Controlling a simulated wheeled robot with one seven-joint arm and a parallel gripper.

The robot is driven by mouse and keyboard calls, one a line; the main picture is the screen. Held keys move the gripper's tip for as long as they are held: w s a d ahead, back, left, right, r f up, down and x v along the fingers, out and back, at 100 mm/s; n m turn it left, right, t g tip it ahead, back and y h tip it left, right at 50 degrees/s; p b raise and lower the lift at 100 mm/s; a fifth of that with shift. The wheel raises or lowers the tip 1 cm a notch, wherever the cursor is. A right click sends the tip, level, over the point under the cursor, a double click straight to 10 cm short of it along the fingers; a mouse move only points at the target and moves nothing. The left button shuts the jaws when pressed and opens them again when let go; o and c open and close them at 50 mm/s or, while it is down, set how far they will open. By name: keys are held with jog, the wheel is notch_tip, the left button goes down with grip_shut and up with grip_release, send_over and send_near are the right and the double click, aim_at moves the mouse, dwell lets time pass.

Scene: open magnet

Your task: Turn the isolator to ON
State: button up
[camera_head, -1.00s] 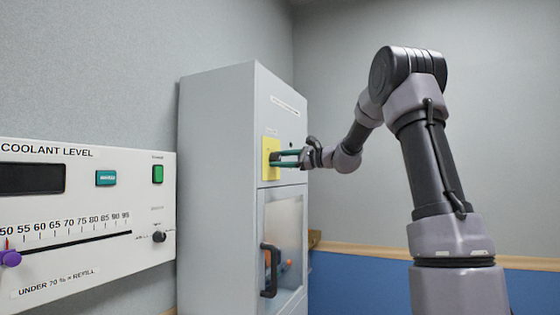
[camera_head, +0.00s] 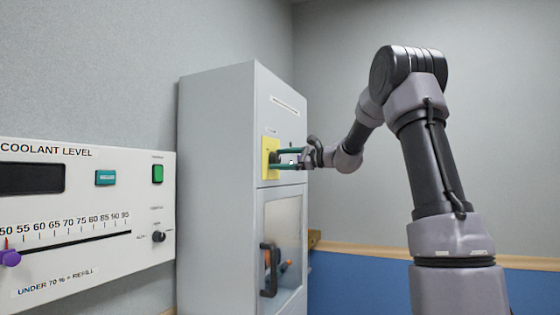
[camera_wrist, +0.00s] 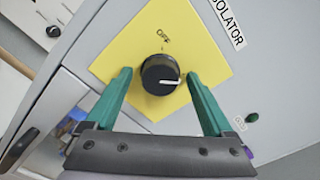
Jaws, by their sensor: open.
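The isolator is a round black knob (camera_wrist: 159,73) with a white pointer line, set on a yellow square plate (camera_wrist: 150,32). In the wrist view the pointer aims right and slightly down, away from the OFF mark above the knob. I cannot read an ON mark; the right finger covers part of the plate there. My gripper (camera_wrist: 159,76) is open, with one green finger on each side of the knob and visible gaps between. In the head view my gripper (camera_head: 280,159) is at the yellow plate (camera_head: 266,146) on the grey cabinet.
The grey cabinet (camera_head: 217,180) has a glazed door with a dark handle (camera_head: 267,270) below the plate. A white coolant level panel (camera_head: 100,245) is on the left. A small green button (camera_wrist: 252,118) is right of the plate. The room right of my arm is clear.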

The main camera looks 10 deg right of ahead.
jog(key=v, duration=1)
jog(key=shift+d, duration=0.2)
jog(key=shift+s, duration=0.1)
jog(key=s+a+f+n+g+h, duration=0.2)
jog(key=s+a+f+n, duration=0.15)
jog(key=s, duration=0.45)
jog(key=s+a+f+n+g+h, duration=0.2)
jog(key=s+a, duration=0.3)
jog(key=s, duration=0.2)
jog(key=s+d+f+n+h, duration=0.2)
jog(key=s+f+n+h, duration=0.1)
jog(key=s, duration=0.6)
jog(key=s+d+f+n+h, duration=0.3)
jog(key=s+f+h, duration=0.2)
jog(key=s, duration=0.4)
jog(key=shift+s+d+f+n, duration=0.3)
jog(key=shift+s+f+n, duration=0.1)
jog(key=shift+f, duration=0.45)
